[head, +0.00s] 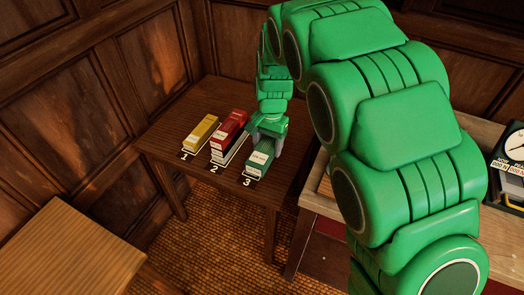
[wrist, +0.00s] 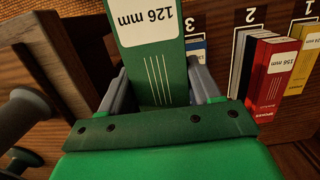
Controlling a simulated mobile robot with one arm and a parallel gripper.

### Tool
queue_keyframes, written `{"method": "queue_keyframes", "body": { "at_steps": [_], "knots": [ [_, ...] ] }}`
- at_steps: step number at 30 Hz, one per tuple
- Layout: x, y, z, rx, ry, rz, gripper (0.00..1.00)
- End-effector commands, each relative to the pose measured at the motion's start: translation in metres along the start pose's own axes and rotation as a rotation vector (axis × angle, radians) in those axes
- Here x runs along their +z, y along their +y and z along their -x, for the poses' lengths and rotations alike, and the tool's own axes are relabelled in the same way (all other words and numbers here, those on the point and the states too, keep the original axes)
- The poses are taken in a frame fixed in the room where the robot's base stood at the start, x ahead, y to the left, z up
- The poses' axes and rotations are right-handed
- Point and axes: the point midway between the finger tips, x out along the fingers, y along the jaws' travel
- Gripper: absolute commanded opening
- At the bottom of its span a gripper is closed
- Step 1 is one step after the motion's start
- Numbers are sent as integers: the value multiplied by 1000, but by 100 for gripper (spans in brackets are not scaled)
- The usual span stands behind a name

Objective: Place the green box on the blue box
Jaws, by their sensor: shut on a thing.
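The green box (wrist: 150,65), with a white 126 mm label, is between the two grey fingers of my gripper (wrist: 160,85), which is shut on it. In the head view the green box (head: 261,158) is at the mark 3 on the dark table, with my gripper (head: 268,136) at its far end. In the wrist view a small part of the blue box (wrist: 196,47), with a white label, shows beside the green box near mark 3. Most of the blue box is hidden behind the green box. I cannot tell whether the two touch.
The red box (head: 229,127) is at mark 2, with dark and white layered edges beside or under it. The yellow box (head: 201,132) is at mark 1. The dark table (head: 165,130) has bare wood behind the boxes. A lighter table with a dial device (head: 513,148) stands at right.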

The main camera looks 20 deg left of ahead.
Motion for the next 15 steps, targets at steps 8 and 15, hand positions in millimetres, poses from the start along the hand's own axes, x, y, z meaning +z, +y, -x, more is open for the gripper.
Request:
{"method": "queue_keyframes", "body": {
  "at_steps": [8,15],
  "knots": [
    [-2,12,-11,3,1,-1,23],
    [-24,-3,-20,3,0,-1,23]
  ]
}}
